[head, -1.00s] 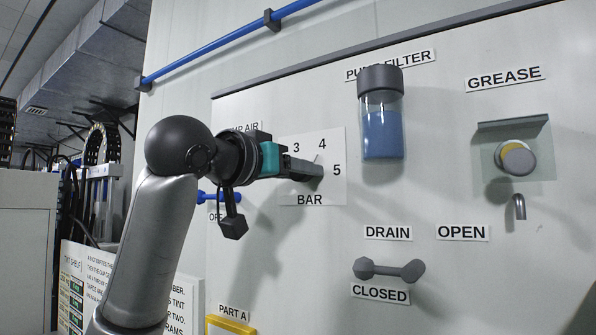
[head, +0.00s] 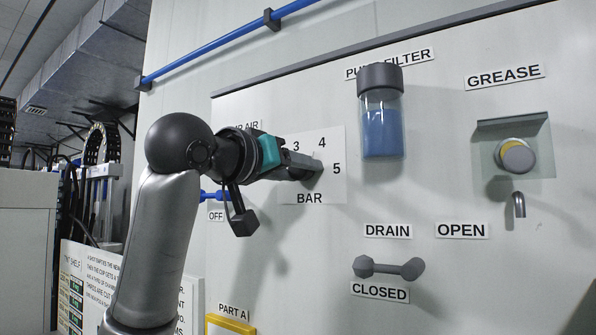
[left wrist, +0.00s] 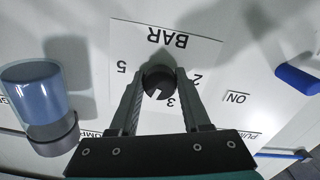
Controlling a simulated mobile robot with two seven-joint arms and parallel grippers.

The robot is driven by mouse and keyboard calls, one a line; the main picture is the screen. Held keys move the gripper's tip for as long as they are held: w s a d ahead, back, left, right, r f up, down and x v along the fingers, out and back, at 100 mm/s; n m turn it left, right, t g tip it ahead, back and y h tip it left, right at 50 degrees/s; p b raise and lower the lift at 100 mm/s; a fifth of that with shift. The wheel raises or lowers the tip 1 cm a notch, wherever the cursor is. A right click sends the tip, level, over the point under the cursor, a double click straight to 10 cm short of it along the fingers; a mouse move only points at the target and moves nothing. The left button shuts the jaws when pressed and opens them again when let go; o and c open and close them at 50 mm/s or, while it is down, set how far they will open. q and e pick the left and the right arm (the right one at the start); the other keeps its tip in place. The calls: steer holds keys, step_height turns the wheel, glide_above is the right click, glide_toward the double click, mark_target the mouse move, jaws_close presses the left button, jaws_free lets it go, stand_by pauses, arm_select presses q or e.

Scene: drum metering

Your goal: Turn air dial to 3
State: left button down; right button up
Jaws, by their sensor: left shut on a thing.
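The air dial (left wrist: 158,82) is a dark round knob on a white plate (head: 335,185) marked with numbers and BAR. In the left wrist view a pale notch on the knob faces toward the lower left, beside the 3 (left wrist: 171,101); the exact reading is not clear. My left gripper (head: 306,168) is shut on the dial, one finger on each side, as the left wrist view also shows (left wrist: 159,80). In the head view the gripper hides most of the knob and the low numbers. My right gripper is not in view.
Right of the dial are the pump filter (head: 382,125) with blue contents, the grease knob (head: 516,157) and the drain lever (head: 388,269). A blue handle (head: 213,196) sits close under my left wrist. A blue pipe (head: 215,46) runs above.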

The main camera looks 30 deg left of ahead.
arm_select(q)
steer(key=n, duration=0.4)
steer(key=shift+n+b, duration=0.3)
steer(key=shift+b, duration=0.05)
steer(key=shift+r+n+b, duration=0.1)
steer(key=shift+n+b, duration=0.3)
steer(key=shift+n, duration=1.9)
steer(key=shift+c, duration=1.9)
jaws_free()
steer(key=s+a+b, duration=0.2)
steer(key=s+b, duration=0.3)
steer(key=s, duration=1)
steer(key=shift+b, duration=0.35)
